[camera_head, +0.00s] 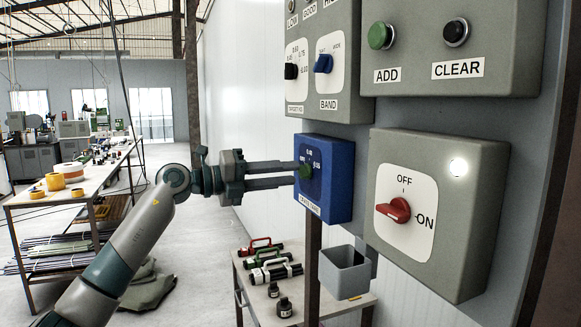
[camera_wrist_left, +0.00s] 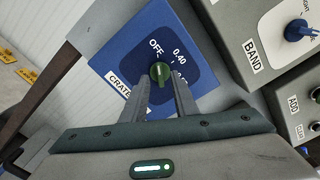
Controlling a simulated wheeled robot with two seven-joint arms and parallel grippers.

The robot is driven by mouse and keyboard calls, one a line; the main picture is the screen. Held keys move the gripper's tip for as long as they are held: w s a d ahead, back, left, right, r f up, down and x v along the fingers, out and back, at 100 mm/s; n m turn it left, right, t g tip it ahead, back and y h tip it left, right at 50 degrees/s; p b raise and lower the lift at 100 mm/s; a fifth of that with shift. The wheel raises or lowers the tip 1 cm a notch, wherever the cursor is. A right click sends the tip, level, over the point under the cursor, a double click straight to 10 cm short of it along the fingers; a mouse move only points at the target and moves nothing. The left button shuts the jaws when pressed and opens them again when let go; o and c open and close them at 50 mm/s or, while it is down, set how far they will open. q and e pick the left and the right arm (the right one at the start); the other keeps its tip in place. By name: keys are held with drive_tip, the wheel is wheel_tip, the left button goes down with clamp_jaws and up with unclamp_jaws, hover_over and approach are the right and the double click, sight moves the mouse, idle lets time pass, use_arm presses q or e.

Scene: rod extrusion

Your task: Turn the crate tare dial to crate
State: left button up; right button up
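The crate tare dial is a green knob (camera_head: 305,171) on a blue box (camera_head: 338,172), with white marks and a label partly reading CRATE. In the left wrist view, the knob (camera_wrist_left: 160,72) sits under the marks OFF and 0.40, and a further mark is partly hidden. My left gripper (camera_head: 294,172) reaches it from the left, level with the knob. Its two fingers (camera_wrist_left: 162,82) stand apart at either side of the knob, their tips very close to it. I cannot tell whether they touch it. The knob's exact pointing is unclear. My right gripper is out of view.
A grey box with a red OFF/ON switch (camera_head: 394,210) is to the right. Above are grey boxes with a blue BAND knob (camera_head: 323,63) and a green ADD button (camera_head: 381,35).

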use_arm(q)
drive_tip(key=shift+x, duration=0.85)
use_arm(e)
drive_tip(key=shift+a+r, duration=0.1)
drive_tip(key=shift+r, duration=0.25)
use_arm(q)
clamp_jaws()
drive_tip(key=shift+f, duration=0.1)
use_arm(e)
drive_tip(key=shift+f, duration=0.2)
use_arm(q)
drive_tip(key=shift+m+b, duration=4.25)
drive_tip(key=shift+m, duration=1.85)
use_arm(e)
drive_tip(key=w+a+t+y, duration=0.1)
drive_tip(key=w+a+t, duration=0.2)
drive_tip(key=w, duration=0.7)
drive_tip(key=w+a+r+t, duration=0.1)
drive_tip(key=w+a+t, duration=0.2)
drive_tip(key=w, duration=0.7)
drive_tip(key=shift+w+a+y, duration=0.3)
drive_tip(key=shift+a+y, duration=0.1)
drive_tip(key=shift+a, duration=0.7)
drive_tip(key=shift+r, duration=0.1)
